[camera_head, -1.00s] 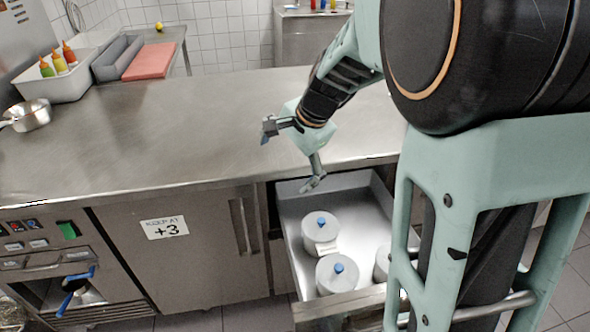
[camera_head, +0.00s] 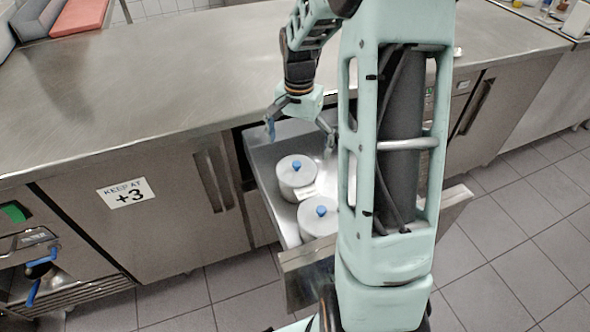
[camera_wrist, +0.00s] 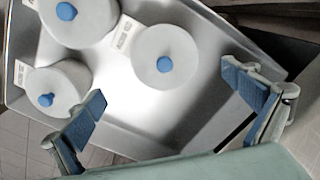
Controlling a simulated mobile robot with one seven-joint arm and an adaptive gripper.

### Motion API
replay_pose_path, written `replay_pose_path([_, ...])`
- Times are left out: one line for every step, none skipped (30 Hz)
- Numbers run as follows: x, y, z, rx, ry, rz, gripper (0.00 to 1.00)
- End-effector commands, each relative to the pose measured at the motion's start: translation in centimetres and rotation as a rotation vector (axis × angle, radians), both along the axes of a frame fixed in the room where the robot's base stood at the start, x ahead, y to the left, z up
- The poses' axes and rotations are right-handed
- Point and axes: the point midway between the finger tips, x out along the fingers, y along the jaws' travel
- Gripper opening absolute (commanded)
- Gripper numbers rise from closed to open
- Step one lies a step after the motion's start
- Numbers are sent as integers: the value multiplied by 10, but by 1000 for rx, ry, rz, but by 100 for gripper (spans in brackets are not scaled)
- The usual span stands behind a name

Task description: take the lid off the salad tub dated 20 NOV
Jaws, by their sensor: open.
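Three round white tubs with pale lids and blue knobs stand in an open drawer. In the wrist view they are an upper left tub (camera_wrist: 90,28), a lower left tub (camera_wrist: 72,78) and a right tub (camera_wrist: 178,72). Labels show beside the tubs, but their print is too small to read, so I cannot tell which is dated 20 NOV. The head view shows a back tub (camera_head: 296,182) and a front tub (camera_head: 320,226); my body hides the third. My gripper (camera_head: 299,131) is open and empty above the drawer's back end. Its fingers (camera_wrist: 164,84) are apart, with the right tub nearest between them.
The drawer (camera_head: 262,178) has raised metal walls around the tubs. The steel counter (camera_head: 160,95) lies behind it and is largely bare. Tiled floor (camera_head: 500,250) is open at right.

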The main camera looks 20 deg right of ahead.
Motion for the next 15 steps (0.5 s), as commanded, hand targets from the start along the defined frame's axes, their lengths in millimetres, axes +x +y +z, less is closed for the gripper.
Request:
replay_pose_path([-1, 0, -9, 0, 3, 0, 100])
replay_pose_path([-1, 0, -12, 1, 2, 0, 100])
replay_pose_path([0, 0, -16, 0, 1, 0, 100])
replay_pose_path([0, 0, -18, 0, 1, 0, 100])
replay_pose_path([0, 0, -19, 0, 1, 0, 100])
replay_pose_path([0, 0, -21, 1, 1, 0, 100])
replay_pose_path([0, 0, -22, 0, 0, 0, 100])
replay_pose_path([1, 0, -24, 0, 0, -1, 100])
replay_pose_path([1, 0, -27, 1, 1, -1, 100])
replay_pose_path([2, 1, -30, 1, 1, -1, 100])
replay_pose_path([2, 1, -33, 1, 1, -1, 100])
replay_pose_path([3, 1, -39, 2, 2, -1, 100])
replay_pose_path([4, 1, -44, 2, 2, 0, 100])
replay_pose_path([5, 2, -49, 2, 2, 1, 100])
replay_pose_path([7, 2, -55, 2, 2, 1, 100])
